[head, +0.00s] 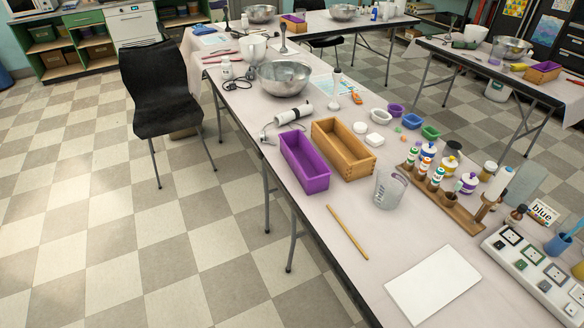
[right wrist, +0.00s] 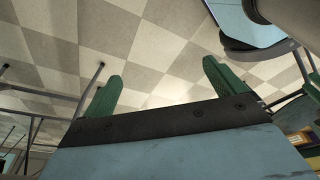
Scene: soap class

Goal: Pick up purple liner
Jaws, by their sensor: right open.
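The purple liner (head: 304,161) is an open rectangular box on the near table, close to its left edge. It stands beside a wooden box (head: 343,149) of similar shape, which is on its right. The liner looks empty. My right gripper (right wrist: 157,85) shows in the right wrist view with its two green fingers wide apart and nothing between them. Neither gripper is in the head view, and the liner is not in the right wrist view.
A clear beaker (head: 390,188), a wooden stick (head: 347,232) and a white sheet (head: 433,284) lie nearer on the table (head: 385,240). A hand blender (head: 292,114) lies behind the liner. A bottle rack (head: 443,205) stands right. A black chair (head: 157,88) stands left; floor is free there.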

